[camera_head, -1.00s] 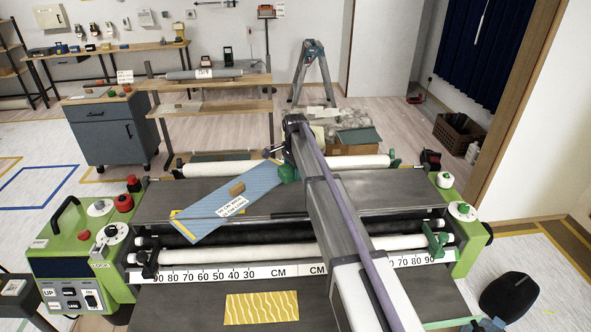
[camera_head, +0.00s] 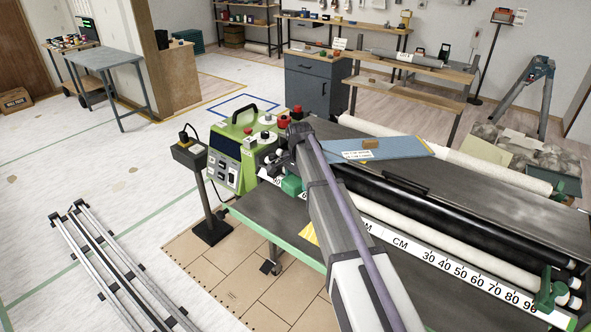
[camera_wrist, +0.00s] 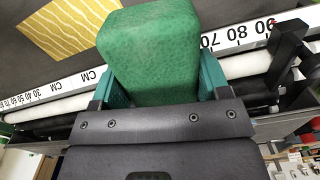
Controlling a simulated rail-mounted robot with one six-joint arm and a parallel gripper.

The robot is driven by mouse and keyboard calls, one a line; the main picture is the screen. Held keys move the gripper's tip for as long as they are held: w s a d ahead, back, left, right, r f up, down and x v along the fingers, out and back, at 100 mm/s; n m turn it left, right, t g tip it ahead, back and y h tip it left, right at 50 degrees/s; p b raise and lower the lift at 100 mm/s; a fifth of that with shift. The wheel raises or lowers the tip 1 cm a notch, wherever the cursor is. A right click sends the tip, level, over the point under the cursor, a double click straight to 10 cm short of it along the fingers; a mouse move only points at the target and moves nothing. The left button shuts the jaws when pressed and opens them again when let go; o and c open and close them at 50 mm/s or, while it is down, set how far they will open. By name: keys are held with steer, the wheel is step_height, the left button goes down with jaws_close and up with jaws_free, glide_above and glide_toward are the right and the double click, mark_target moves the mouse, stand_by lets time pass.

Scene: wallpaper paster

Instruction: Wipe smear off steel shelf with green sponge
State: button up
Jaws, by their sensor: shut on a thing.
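My gripper (camera_wrist: 156,85) is shut on the green sponge (camera_wrist: 150,45), a block held between its two fingers in the wrist view. In the head view the sponge (camera_head: 291,185) shows at the far end of my arm, over the left part of the green paster machine. The machine's dark grey metal front shelf (camera_head: 262,218) lies beneath and beside it. I cannot tell whether the sponge touches a surface. I cannot make out a smear; my arm hides part of the shelf.
A yellow patterned sheet (camera_wrist: 68,35) lies on the front shelf, beside the white ruler bar (camera_head: 440,258) and rollers. A blue board (camera_head: 400,147) with a small brown block lies behind. A control box (camera_head: 189,154) on a post stands at left, above open floor.

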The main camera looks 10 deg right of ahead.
steer(key=shift+n, duration=0.8)
steer(key=s+f+b, duration=0.1)
steer(key=f, duration=0.1)
steer(key=s+f, duration=0.2)
steer(key=shift+s+a+b, duration=0.2)
steer(key=shift+s+b, duration=0.1)
steer(key=shift+b, duration=0.1)
steer(key=shift+s+r, duration=0.15)
steer(key=shift+s, duration=0.05)
step_height(320, 180, down, 7)
steer(key=b, duration=0.6)
steer(key=shift+r, duration=0.2)
